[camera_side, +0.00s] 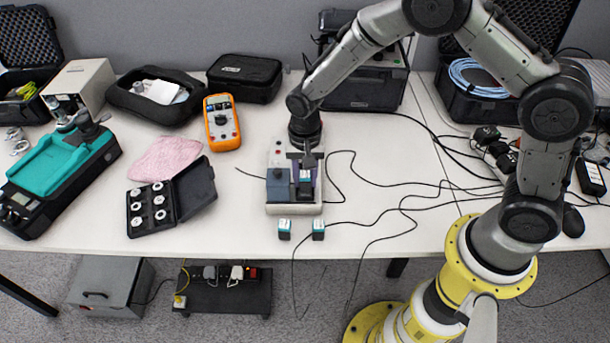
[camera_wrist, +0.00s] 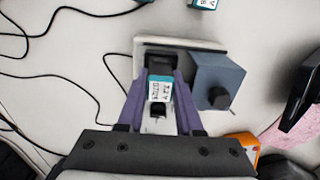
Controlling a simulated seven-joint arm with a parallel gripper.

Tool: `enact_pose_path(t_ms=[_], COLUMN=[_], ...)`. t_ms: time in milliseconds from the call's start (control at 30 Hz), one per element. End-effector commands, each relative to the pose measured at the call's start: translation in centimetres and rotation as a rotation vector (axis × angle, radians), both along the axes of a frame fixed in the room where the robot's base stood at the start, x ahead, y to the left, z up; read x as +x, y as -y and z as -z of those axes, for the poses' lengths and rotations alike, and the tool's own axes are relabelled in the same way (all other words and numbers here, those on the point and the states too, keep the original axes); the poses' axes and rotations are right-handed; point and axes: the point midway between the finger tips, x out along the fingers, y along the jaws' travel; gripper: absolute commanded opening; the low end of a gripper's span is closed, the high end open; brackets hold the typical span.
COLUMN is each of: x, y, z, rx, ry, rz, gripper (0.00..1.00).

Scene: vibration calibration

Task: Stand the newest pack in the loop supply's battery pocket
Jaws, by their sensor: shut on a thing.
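My gripper (camera_wrist: 160,80) has its purple fingers shut on a teal, white and black battery pack (camera_wrist: 159,90), whose printed label faces the wrist camera. The pack also shows in the side view (camera_side: 305,176), at the right part of the loop supply. The loop supply (camera_side: 294,208) is a pale box with a blue-grey block on its left half; it shows below my gripper in the wrist view (camera_wrist: 222,45). The battery pocket is mostly hidden by pack and fingers; I cannot tell how deep the pack sits. Two similar packs (camera_side: 284,229) (camera_side: 318,229) stand on the table in front.
An orange multimeter (camera_side: 222,122) and an open black case of white parts (camera_side: 150,209) lie to the left. Black cables (camera_side: 400,208) run over the table to the right. The table's front edge is close to the two packs.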

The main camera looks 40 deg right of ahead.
Motion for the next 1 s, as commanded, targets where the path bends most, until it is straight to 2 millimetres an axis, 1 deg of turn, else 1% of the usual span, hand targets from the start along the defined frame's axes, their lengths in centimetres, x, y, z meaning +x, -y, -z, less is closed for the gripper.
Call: enact_pose_path(t_ms=[467,1000], x=[0.04,0.06], y=[-0.01,-0.01], z=[0.07,0.98], rx=[0.0,0.0], ry=[0.001,0.001], rz=[0.0,0.0], gripper=[0.0,0.0])
